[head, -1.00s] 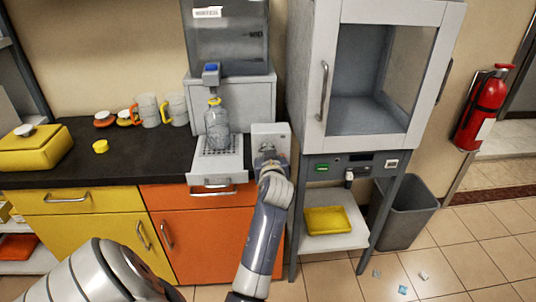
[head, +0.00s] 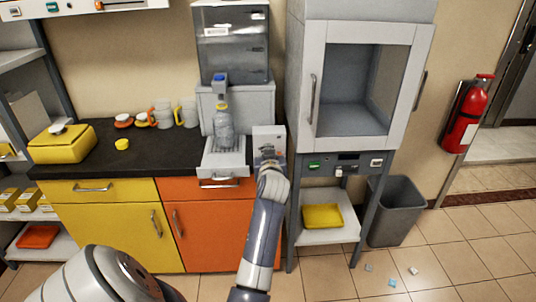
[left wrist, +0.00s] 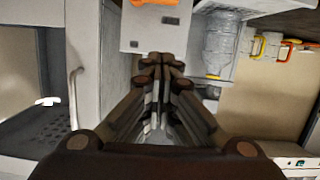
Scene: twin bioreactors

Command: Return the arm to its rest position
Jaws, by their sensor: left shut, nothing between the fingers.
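My left arm (head: 262,235) reaches up from the bottom of the head view. Its gripper (head: 268,160) is in front of a small white box (head: 269,132) beside the dispenser, partly hidden by my wrist. In the left wrist view the fingers (left wrist: 160,62) are shut with nothing between them, and the white box (left wrist: 152,32) is just beyond them. I cannot tell whether they touch it. My right gripper is not in view.
A clear bottle with a yellow cap (head: 224,124) stands on the dispenser tray (head: 222,170). A glass-door cabinet (head: 312,120) stands right of my arm, with a grey bin (head: 396,215) beside it. Small scraps lie on the open floor.

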